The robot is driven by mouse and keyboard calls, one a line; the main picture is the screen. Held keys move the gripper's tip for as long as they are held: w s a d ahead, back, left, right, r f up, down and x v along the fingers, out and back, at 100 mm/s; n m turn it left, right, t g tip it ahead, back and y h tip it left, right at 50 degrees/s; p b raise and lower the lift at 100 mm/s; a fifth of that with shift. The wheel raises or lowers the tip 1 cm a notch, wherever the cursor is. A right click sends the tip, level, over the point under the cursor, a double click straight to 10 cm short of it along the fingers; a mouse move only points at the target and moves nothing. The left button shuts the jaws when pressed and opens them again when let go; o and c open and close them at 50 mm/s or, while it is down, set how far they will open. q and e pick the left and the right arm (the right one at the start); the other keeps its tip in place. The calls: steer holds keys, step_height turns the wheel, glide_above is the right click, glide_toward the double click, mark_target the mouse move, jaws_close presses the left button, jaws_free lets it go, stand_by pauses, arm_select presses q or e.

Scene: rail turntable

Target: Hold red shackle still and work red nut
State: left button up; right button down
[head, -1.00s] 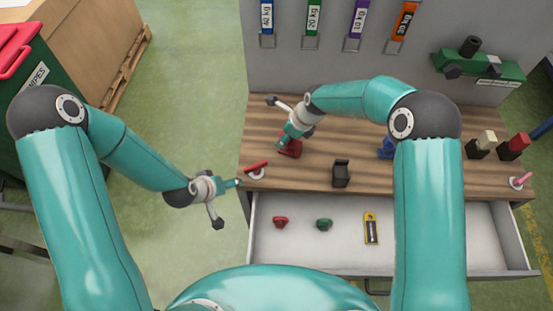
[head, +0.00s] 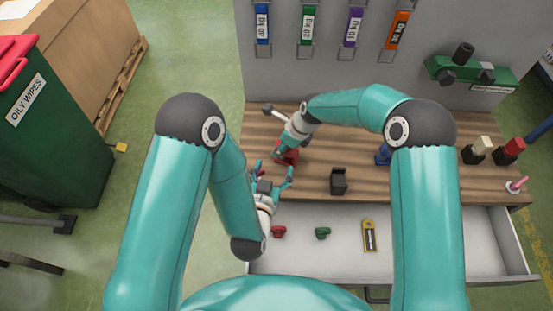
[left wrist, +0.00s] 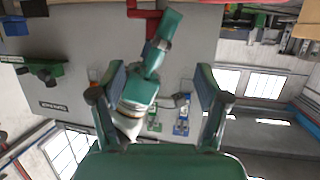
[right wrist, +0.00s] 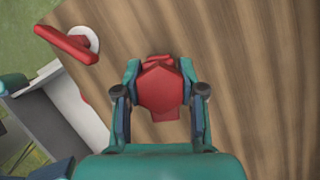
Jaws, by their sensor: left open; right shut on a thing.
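A red thing, which I take for the red shackle (head: 288,156), is at the left part of the bench. My right gripper (head: 279,152) is shut on it from above; the right wrist view shows the red body (right wrist: 160,88) between the two fingers. My left gripper (head: 273,178) is open and empty, just in front of it over the bench's front left edge. The left wrist view shows its spread fingers (left wrist: 160,85) with my right arm beyond them.
A red bar on a white disc (right wrist: 72,42) sits at the bench's left corner. The open drawer holds a red piece (head: 279,231), a green piece (head: 323,233) and a yellow-framed tool (head: 369,236). A black holder (head: 339,181) stands to the right on the bench (head: 400,183).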

arm_select(q)
steer(key=x, duration=1.1)
steer(key=shift+w+f, duration=0.1)
steer(key=shift+w, duration=0.2)
arm_select(e)
steer(key=shift+s+f, duration=0.1)
steer(key=shift+f, duration=0.1)
arm_select(q)
steer(key=c, duration=1.3)
steer(key=shift+d+n+y, duration=0.15)
steer(key=shift+n+y, duration=0.15)
steer(key=shift+y, duration=0.1)
jaws_close()
steer(key=shift+n+y, duration=0.9)
steer(key=shift+y, duration=0.1)
steer(key=n+y, duration=0.2)
steer(key=y, duration=0.1)
steer(key=shift+n+y, duration=0.3)
steer(key=shift+n+g+y, duration=0.3)
steer(key=shift+n+y, duration=0.2)
steer(key=shift+y, duration=0.1)
